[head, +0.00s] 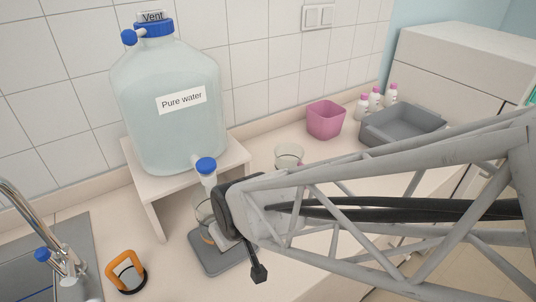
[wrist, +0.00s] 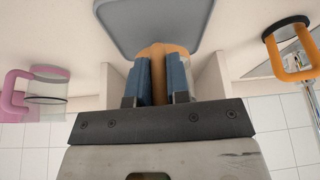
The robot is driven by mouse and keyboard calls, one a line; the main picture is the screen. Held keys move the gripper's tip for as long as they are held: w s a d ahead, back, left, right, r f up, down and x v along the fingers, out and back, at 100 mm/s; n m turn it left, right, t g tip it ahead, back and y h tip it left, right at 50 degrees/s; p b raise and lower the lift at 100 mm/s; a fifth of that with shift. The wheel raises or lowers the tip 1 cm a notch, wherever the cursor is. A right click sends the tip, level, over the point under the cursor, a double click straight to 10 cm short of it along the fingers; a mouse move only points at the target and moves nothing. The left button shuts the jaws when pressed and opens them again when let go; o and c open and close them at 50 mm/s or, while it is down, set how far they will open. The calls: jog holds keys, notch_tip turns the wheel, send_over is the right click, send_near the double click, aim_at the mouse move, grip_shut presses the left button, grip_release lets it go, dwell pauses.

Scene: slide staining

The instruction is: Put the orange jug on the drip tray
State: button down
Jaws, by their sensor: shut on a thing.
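My gripper (wrist: 160,70) is shut on the orange handle of a jug (wrist: 157,50) in the wrist view. In the head view the clear body of this held jug (head: 203,212) shows beside my gripper (head: 225,236), which hides much of it. It is over the grey drip tray (head: 213,265), below the tap; I cannot tell whether it touches the tray. The tray also shows in the wrist view (wrist: 150,14). A second jug with an orange handle and a dark band (head: 125,272) stands on the counter by the sink; it also shows in the wrist view (wrist: 291,52).
A large "Pure water" container (head: 165,115) with a blue-topped tap (head: 206,166) stands on a white stand (head: 153,205). A pink-handled jug (head: 289,155), pink bin (head: 326,120), several bottles (head: 376,98) and grey basin (head: 402,125) are to the right. The sink (head: 85,265) is left.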

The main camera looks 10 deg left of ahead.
jog(key=shift+f, duration=1.55)
jog(key=shift+f, duration=0.15)
jog(key=c, duration=1.1)
grip_release()
jog(key=v, duration=1.2)
jog(key=shift+w+d, duration=0.1)
jog(key=shift+d, duration=0.05)
